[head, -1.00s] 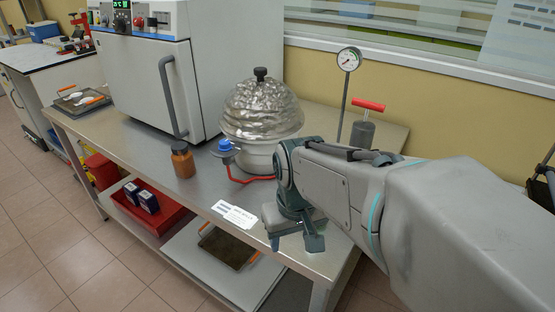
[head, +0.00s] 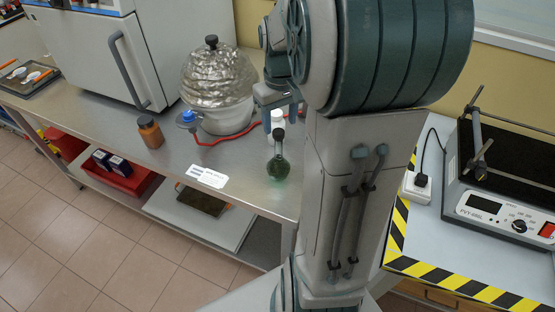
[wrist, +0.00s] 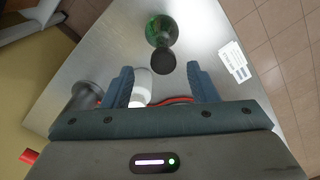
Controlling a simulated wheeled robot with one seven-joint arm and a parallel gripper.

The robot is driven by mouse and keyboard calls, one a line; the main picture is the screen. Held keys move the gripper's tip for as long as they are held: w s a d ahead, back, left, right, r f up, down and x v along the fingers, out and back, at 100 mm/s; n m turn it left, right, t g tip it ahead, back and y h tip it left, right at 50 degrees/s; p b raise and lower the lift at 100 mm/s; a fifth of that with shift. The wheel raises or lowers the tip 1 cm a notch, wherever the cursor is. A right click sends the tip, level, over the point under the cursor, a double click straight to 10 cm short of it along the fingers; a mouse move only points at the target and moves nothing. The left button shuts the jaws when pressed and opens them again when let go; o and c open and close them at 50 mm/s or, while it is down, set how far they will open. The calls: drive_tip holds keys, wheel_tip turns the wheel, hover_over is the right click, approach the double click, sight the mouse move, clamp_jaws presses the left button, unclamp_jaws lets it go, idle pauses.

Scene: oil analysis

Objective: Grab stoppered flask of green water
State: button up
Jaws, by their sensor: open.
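The stoppered flask of green water (head: 279,166) stands upright on the steel table near its front right corner. Its dark stopper (wrist: 163,64) and green round body (wrist: 161,31) show in the wrist view, ahead of my fingertips and roughly between their lines. My gripper (wrist: 166,82) is open and empty. In the head view my gripper (head: 280,103) is behind the flask and above the table, partly hidden by my arm.
A white-capped bottle (head: 277,121) stands just behind the flask; a red hose (head: 222,140) runs nearby. A foil-covered vessel (head: 218,75), brown jar (head: 150,132) and paper label (head: 207,176) are to the left. A stirrer-like device (head: 500,205) sits on the right bench.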

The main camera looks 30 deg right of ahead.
sight(278, 142)
drive_tip(key=f, duration=0.8)
drive_tip(key=shift+a+p, duration=0.2)
drive_tip(key=shift+p, duration=0.1)
drive_tip(key=shift+r, duration=0.1)
clamp_jaws()
